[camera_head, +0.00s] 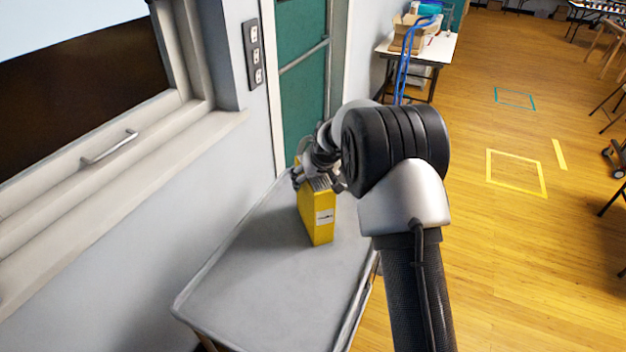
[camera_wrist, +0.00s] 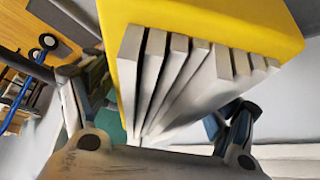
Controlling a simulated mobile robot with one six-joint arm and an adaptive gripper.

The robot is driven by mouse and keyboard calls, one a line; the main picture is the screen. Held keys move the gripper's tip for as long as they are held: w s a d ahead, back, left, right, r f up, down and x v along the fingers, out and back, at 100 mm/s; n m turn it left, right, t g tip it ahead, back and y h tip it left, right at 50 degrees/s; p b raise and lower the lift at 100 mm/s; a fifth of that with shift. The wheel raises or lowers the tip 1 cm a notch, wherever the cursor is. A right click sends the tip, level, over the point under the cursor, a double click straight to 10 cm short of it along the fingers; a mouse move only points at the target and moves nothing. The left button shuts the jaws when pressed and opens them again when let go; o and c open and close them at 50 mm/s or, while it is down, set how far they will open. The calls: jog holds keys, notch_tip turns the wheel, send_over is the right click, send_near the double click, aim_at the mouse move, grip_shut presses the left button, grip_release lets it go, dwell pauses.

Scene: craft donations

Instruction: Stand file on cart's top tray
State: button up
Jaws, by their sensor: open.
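A yellow magazine file (camera_head: 317,215) with a white label stands upright on the grey top tray (camera_head: 262,268) of the cart, toward its far part. Its top is filled with pale sheets or folders. My gripper (camera_head: 318,178) is at the far upper end of the file, partly hidden by my arm. In the wrist view the yellow file (camera_wrist: 215,22) fills the upper middle, with several white page edges showing. My gripper's fingers (camera_wrist: 155,105) are spread wide, one on each side of the file. Whether they touch it cannot be told.
The near part of the tray is clear. A wall with a window (camera_head: 80,90) runs along the left, and a green door (camera_head: 300,75) stands behind. A table (camera_head: 440,48) with a cardboard box is farther back. Open wooden floor lies right.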

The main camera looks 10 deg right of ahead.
jog(key=p+v, duration=0.2)
jog(key=v, duration=0.8)
jog(key=shift+s+r, duration=0.15)
jog(key=shift+r, duration=0.15)
jog(key=s+a+r, duration=0.1)
jog(key=s+r, duration=0.5)
jog(key=s, duration=0.4)
jog(key=s+r, duration=0.7)
jog(key=s, duration=0.2)
jog(key=s+f+m+g, duration=0.1)
jog(key=s, duration=2.2)
jog(key=shift+d+f+h, duration=0.15)
jog(key=shift+f+h, duration=0.15)
jog(key=shift+h, duration=0.1)
